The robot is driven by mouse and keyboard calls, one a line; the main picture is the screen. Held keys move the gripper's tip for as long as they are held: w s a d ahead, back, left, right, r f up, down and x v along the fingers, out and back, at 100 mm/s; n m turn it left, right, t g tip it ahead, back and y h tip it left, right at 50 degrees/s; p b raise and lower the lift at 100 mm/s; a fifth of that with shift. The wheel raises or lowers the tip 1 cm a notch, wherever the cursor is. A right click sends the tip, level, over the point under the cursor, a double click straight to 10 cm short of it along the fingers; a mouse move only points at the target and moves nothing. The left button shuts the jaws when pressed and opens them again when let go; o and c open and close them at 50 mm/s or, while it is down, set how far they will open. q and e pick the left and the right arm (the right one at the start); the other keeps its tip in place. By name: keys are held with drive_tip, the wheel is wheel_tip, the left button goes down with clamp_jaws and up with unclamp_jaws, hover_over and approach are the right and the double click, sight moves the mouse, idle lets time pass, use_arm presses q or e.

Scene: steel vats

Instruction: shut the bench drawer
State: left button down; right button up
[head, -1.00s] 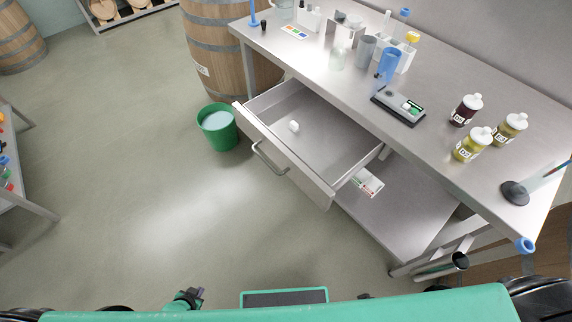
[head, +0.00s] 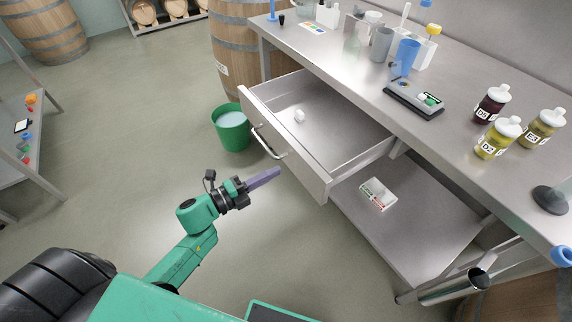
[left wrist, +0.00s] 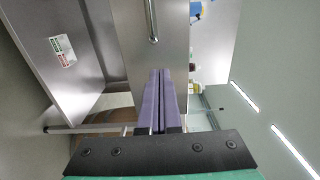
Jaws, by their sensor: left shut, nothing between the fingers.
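The bench drawer (head: 318,185) is pulled well out of the steel bench. It holds a small white object (head: 299,116). Its metal bar handle (head: 268,144) is on the front panel, which faces my left arm. My left gripper (head: 277,172) is shut and empty, its purple fingers pointing toward the drawer front just below and right of the handle. In the left wrist view the shut fingers (left wrist: 160,75) point at the front panel (left wrist: 160,50), with the handle (left wrist: 152,20) above their tips. Contact with the panel cannot be told. My right gripper is not in view.
A green bucket (head: 232,128) of liquid stands on the floor left of the drawer, near a barrel (head: 235,50). The bench top (head: 345,70) carries bottles, cups and a scale. A lower shelf (head: 420,215) holds a small box (head: 377,194).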

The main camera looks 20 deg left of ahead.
sight(295, 162)
use_arm(q)
drive_tip(key=x, duration=0.4)
drive_tip(key=shift+w+p, duration=0.1)
drive_tip(key=shift+p, duration=0.2)
drive_tip(key=shift+w+d, duration=0.1)
drive_tip(key=shift+d, duration=0.05)
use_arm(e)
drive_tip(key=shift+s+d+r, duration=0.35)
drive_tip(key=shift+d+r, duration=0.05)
use_arm(q)
drive_tip(key=shift+w+d, duration=0.1)
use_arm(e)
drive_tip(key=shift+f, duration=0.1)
